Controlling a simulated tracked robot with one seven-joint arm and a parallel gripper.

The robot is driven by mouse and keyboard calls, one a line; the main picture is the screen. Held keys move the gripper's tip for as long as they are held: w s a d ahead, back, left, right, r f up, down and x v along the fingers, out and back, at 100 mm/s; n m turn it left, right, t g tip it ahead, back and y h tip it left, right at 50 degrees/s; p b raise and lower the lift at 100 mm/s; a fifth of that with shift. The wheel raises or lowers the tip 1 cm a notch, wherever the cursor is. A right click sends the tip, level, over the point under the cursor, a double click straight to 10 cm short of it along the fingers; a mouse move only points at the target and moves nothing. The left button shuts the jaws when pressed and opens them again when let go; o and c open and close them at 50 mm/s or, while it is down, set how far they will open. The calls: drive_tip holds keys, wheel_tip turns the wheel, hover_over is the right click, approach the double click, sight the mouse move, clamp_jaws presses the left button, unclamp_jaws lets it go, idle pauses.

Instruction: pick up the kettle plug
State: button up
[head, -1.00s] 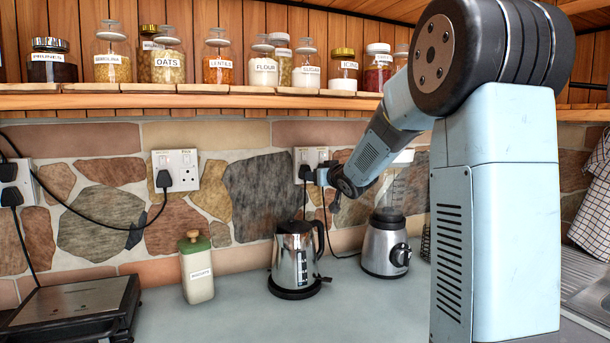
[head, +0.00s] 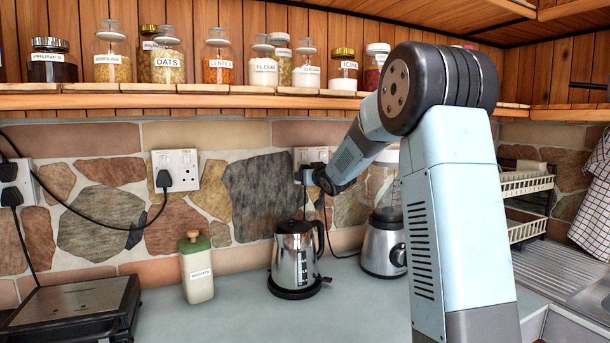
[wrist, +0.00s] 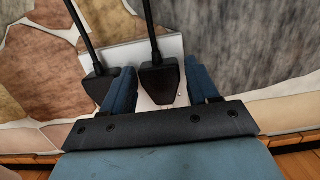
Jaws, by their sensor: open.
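In the wrist view two black plugs sit in a white double socket (wrist: 183,50), their cords running up the picture. The plug (wrist: 160,84) between my fingers appears to be the kettle plug; in the head view a cord runs from the left-hand plug (head: 298,175) down behind the kettle (head: 295,257). My gripper (wrist: 162,86) is open, with one blue finger on each side of that plug. Its left finger lies between the two plugs. I cannot tell whether either finger touches. In the head view my gripper (head: 311,177) is at the socket, hiding part of it.
The second plug (wrist: 98,85) is close beside my left finger. The blender (head: 384,245) stands below my arm, right of the kettle. A green-lidded canister (head: 197,270) stands left. The jar shelf (head: 190,98) runs above.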

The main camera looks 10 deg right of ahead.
clamp_jaws()
idle(0.5)
drive_tip(key=s+d+r, duration=0.1)
drive_tip(key=s+r, duration=0.3)
drive_tip(key=s, duration=0.3)
drive_tip(key=s+d+r, duration=0.1)
drive_tip(key=s+r, duration=0.3)
drive_tip(key=s, duration=0.3)
drive_tip(key=shift+s, duration=0.2)
drive_tip(key=shift+f+v, duration=0.2)
drive_tip(key=shift+v, duration=0.95)
drive_tip(key=shift+f+v, duration=0.15)
drive_tip(key=shift+v, duration=0.95)
drive_tip(key=shift+d, duration=0.1)
